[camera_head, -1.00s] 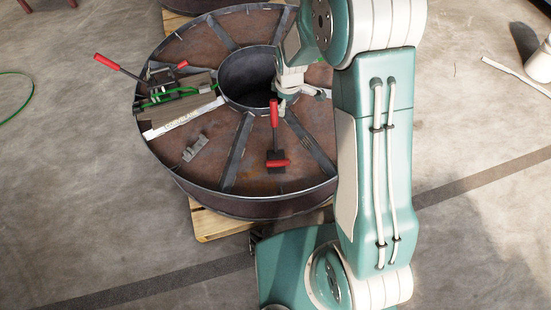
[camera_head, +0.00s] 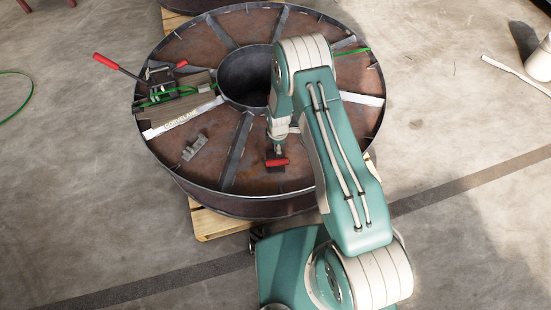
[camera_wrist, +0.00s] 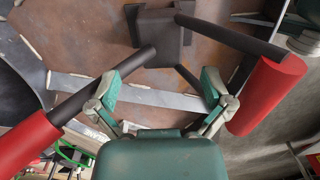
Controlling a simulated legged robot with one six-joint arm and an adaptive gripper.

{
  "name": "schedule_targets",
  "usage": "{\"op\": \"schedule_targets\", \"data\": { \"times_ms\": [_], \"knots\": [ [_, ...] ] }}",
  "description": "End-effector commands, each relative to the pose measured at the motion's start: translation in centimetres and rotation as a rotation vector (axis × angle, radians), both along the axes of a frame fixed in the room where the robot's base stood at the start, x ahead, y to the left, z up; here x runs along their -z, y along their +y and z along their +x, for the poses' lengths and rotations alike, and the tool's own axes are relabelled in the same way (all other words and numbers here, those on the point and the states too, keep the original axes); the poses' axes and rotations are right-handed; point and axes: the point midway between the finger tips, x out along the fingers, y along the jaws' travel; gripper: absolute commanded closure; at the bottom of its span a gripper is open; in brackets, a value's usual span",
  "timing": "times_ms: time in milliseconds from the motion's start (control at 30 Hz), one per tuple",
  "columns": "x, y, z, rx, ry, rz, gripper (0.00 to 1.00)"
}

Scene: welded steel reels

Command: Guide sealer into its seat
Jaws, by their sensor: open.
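The sealer (camera_wrist: 158,32) is a dark metal tool with two long handles ending in red grips. In the wrist view its body is at the top, and its handles spread to both sides of my gripper (camera_wrist: 162,88). My gripper is open, its two teal fingers apart with nothing clearly between them. In the head view the sealer's red grip (camera_head: 277,162) shows on the near part of the reel (camera_head: 215,150), just below my wrist. My arm hides most of the rest of the tool. I cannot tell which part is the seat.
Another red-handled tool (camera_head: 161,80) sits at the reel's left with green strap and a white labelled bar (camera_head: 180,118). A small grey piece (camera_head: 195,147) lies on the near-left face. The reel has raised spokes and a rim and rests on a wooden pallet (camera_head: 212,222).

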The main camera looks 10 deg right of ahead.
Motion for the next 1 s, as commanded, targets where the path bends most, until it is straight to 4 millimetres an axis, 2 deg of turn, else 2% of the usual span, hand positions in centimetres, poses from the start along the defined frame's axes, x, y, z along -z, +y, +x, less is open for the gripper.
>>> {"op": "schedule_targets", "data": {
  "times_ms": [167, 433, 567, 767, 800, 867, 900, 933, 967, 1000],
  "knots": [
    [1.4, 0.0, -0.1, -0.001, 0.001, 0.0, 0.0],
    [5.2, 0.0, -0.1, 0.0, 0.001, 0.0, 0.0],
    [5.8, 0.0, -0.1, 0.0, 0.0, 0.0, 0.0],
    [5.8, -0.1, -0.1, 0.0, -0.001, 0.0, 0.0],
    [5.8, -0.1, -0.1, 0.0, -0.001, 0.0, 0.18],
    [5.8, -0.1, -0.1, 0.0, 0.0, 0.0, 0.45],
    [5.8, -0.1, -0.1, 0.0, 0.0, 0.0, 0.63],
    [5.8, -0.1, -0.1, 0.0, 0.001, 0.0, 0.76],
    [5.8, -0.1, -0.1, 0.0, 0.001, 0.0, 0.82],
    [5.9, -0.1, -0.1, 0.0, 0.002, 0.0, 0.82]
  ]
}}
